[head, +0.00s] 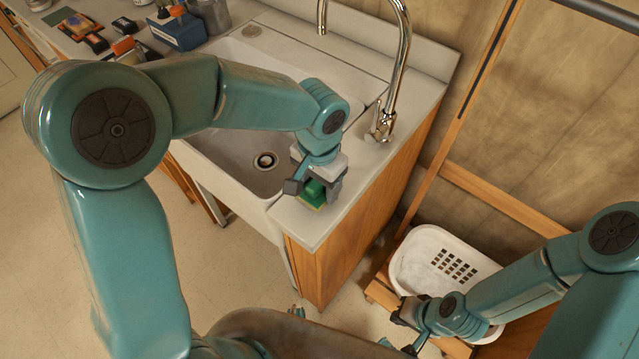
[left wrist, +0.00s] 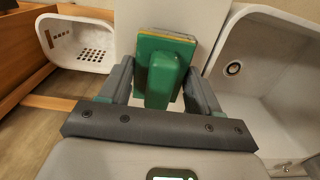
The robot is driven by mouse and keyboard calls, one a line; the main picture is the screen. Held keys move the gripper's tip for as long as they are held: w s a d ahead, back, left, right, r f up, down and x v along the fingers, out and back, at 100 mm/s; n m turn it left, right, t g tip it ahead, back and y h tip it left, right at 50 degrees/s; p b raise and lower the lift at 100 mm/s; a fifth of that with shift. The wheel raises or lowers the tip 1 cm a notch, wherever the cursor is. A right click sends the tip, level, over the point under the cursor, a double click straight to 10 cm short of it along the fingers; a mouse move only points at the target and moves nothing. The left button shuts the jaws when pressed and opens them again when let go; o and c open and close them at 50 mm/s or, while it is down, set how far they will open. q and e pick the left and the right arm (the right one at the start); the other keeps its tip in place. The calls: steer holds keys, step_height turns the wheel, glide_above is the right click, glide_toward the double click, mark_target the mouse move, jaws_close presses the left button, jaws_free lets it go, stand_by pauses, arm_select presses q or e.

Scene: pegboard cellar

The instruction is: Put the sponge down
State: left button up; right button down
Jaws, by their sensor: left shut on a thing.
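The sponge (head: 313,194) is a green block with a yellow layer along one side. My left gripper (head: 315,187) is shut on it over the narrow white counter end (head: 296,226), right of the sink. In the left wrist view the sponge (left wrist: 165,65) sits between the two fingers of the left gripper (left wrist: 160,85). I cannot tell whether the sponge touches the counter. My right gripper (head: 410,328) is low at the right, by the white basket; its fingers are too small to tell if it is open or shut.
The white sink (head: 215,160) with a drain lies left of the counter end. A chrome faucet (head: 385,110) stands behind it. A white basket (head: 425,255) stands lower right on a wooden support. A blue box (head: 178,30) and several small items crowd the counter at upper left.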

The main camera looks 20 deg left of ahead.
arm_select(q)
steer(key=shift+w+a+f, duration=0.15)
steer(key=shift+f, duration=0.5)
steer(key=shift+w+a+f, duration=0.15)
steer(key=shift+w+f, duration=0.05)
steer(key=shift+w, duration=0.05)
steer(key=shift+s+d+r, duration=0.1)
steer(key=shift+s+d, duration=0.2)
steer(key=shift+a+f+b, duration=0.1)
steer(key=shift+f+b, duration=0.1)
steer(key=shift+b, duration=0.1)
steer(key=o, duration=1.3)
steer(key=shift+w+a, duration=0.1)
steer(key=shift+w, duration=0.2)
steer(key=shift+s+r, duration=0.1)
steer(key=shift+s, duration=0.1)
steer(key=shift+w+r+p, duration=0.1)
steer(key=shift+r+p, duration=0.3)
step_height(320, 180, up, 11)
steer(key=shift+f, duration=0.1)
steer(key=shift+r, duration=0.4)
steer(key=shift+f, duration=0.1)
